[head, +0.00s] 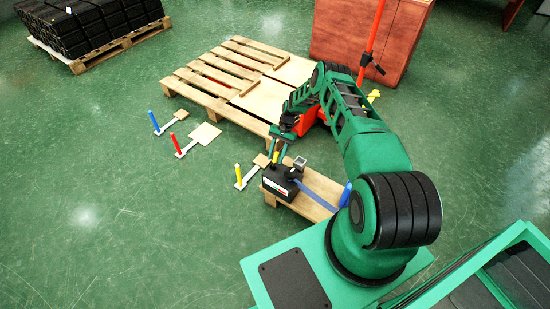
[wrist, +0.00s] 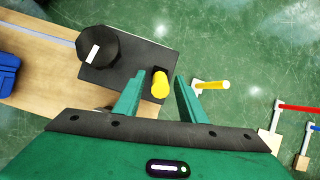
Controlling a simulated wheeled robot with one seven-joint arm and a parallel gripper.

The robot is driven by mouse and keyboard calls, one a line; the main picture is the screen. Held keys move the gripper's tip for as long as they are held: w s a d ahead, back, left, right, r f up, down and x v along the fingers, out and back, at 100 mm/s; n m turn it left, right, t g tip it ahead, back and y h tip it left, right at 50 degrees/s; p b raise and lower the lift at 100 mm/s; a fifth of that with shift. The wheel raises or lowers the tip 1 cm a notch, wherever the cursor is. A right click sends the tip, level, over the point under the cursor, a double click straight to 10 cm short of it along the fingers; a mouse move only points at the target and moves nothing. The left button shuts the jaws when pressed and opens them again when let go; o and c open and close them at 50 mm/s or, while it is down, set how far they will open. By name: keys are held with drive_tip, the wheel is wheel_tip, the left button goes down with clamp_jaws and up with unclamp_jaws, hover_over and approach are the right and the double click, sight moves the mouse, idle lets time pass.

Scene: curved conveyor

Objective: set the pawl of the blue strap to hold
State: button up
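A black ratchet box (head: 277,183) sits on a narrow wooden board; it also shows in the wrist view (wrist: 108,77). A dark round knob (wrist: 99,44) with a white mark stands on it. A short yellow peg (wrist: 160,84), possibly the pawl lever, stands near the box's edge; in the head view it shows (head: 276,157) below my gripper. The blue strap (head: 318,196) runs from the box along the board to a blue block (head: 346,194). My gripper (wrist: 155,88) is open, its fingers on either side of the yellow peg, with visible gaps.
Red, blue and yellow rods on small stands (head: 179,145) are on the green floor to the left. A wooden pallet (head: 228,80) lies behind. A reddish wooden cabinet (head: 365,40) and a red pole (head: 372,35) stand at the back. The floor at front left is clear.

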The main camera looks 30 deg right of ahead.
drive_tip(key=shift+r, duration=0.1)
drive_tip(key=v, duration=1)
drive_tip(key=shift+w+d+r, duration=0.2)
wheel_tip(320, 180, up, 22)
drive_tip(key=s+d+n+h, duration=0.2)
drive_tip(key=d, duration=0.1)
drive_tip(key=s+r+h, duration=0.1)
drive_tip(key=s+r, duration=0.5)
drive_tip(key=r, duration=0.4)
drive_tip(key=s+r+h, duration=0.1)
drive_tip(key=s+r, duration=0.5)
drive_tip(key=r, duration=0.3)
drive_tip(key=s+a+r+n+t+h, duration=0.1)
drive_tip(key=s+r, duration=0.4)
drive_tip(key=s, duration=0.4)
drive_tip(key=s+r+t, duration=0.1)
drive_tip(key=s+r, duration=0.5)
drive_tip(key=s, duration=0.3)
drive_tip(key=s+a, duration=0.4)
drive_tip(key=s, duration=1.2)
drive_tip(key=shift+a+f+n+t, duration=0.15)
drive_tip(key=shift+f+n+t, duration=0.15)
drive_tip(key=shift+f+t, duration=0.1)
